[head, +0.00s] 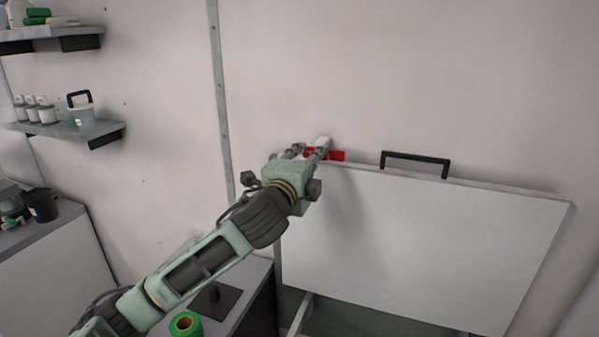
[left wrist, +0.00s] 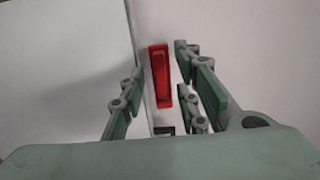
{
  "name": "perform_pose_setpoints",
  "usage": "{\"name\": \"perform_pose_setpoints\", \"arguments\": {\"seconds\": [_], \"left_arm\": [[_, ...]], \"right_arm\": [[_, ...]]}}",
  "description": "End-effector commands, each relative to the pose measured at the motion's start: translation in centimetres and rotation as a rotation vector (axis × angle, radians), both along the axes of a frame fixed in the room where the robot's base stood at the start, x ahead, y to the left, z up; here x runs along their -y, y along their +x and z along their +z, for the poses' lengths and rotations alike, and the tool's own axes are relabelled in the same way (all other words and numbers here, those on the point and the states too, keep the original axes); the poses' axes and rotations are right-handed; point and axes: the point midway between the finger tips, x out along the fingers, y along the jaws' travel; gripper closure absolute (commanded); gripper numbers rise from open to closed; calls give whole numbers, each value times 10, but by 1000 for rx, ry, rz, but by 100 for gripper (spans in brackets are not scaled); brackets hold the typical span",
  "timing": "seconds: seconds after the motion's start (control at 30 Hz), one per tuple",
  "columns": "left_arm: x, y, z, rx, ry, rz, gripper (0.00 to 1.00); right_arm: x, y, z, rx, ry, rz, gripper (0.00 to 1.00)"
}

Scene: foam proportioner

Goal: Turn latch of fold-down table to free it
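The red latch (head: 335,155) sits on the wall at the top edge of the white fold-down table (head: 420,245), which is folded up against the wall. In the left wrist view the latch (left wrist: 160,75) lies between the spread fingers of my left gripper (left wrist: 160,95), with gaps to the fingers on both sides. In the head view my left gripper (head: 308,150) is at the table's upper left corner and hides part of the latch. The table panel (left wrist: 70,60) fills the left of the wrist view. My right gripper is not in view.
A black handle (head: 415,160) stands on the table's top edge, right of the latch. Shelves with bottles (head: 38,108) hang at the left. A low counter holds a green tape roll (head: 186,324). The wall above the table is clear.

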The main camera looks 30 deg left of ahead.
Motion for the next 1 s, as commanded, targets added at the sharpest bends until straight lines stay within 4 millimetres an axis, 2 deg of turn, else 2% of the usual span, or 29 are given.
{"name": "perform_pose_setpoints", "arguments": {"seconds": [0.3, 0.5, 0.7, 1.0], "left_arm": [[16, -63, -1, -1, 2, -2, 70], [22, -90, -1, -2, 0, 0, 70], [24, -99, 0, 0, 0, 0, 70], [24, -99, 0, 0, -1, 0, 70]], "right_arm": [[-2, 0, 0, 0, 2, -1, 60], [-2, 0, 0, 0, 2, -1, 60], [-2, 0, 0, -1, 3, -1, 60], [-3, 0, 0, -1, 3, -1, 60]]}}
